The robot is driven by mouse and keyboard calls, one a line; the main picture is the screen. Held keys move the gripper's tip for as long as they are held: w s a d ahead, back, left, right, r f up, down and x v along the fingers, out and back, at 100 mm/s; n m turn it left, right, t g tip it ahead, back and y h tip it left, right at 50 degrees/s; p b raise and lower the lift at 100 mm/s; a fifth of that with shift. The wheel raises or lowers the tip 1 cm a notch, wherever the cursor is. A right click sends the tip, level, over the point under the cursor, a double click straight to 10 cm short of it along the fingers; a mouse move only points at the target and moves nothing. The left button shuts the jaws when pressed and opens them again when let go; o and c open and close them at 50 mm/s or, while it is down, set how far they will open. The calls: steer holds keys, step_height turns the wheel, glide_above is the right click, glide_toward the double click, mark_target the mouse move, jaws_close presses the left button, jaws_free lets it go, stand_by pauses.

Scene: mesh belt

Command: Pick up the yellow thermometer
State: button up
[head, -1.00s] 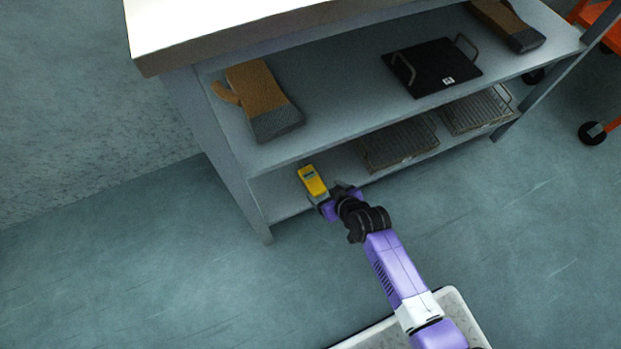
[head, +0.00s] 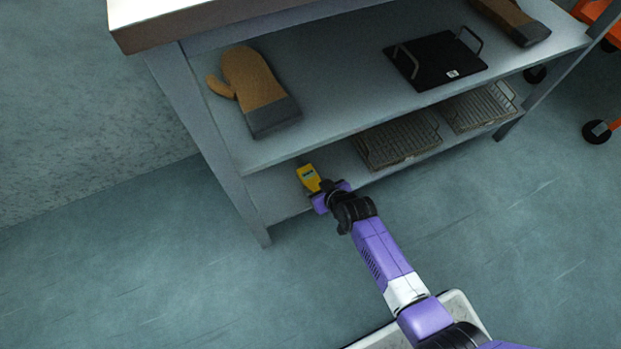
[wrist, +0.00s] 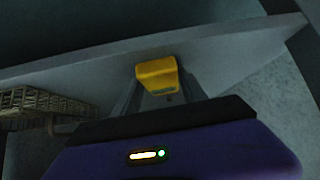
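The yellow thermometer (head: 308,178) lies on the lower shelf (head: 277,193), near its left end. It has a small greyish display. My gripper (head: 319,187) reaches in from the front and is at the thermometer's near end. In the wrist view the thermometer (wrist: 156,74) sits centred ahead, with my grey gripper fingers (wrist: 158,92) on either side of it. The fingertips look very close to its sides, but I cannot tell whether they touch it. The near end of the thermometer is partly hidden by my gripper in the head view.
Wire racks (head: 398,139) stand right of the thermometer on the lower shelf. The shelf above (head: 335,95) overhangs it and carries a brown oven mitt (head: 256,88) and a black tray (head: 436,64). A shelf leg (head: 246,205) is at the left. The floor in front is clear.

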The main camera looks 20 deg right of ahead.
steer(key=c, duration=0.7)
steer(key=shift+c, duration=0.4)
steer(key=shift+r, duration=0.1)
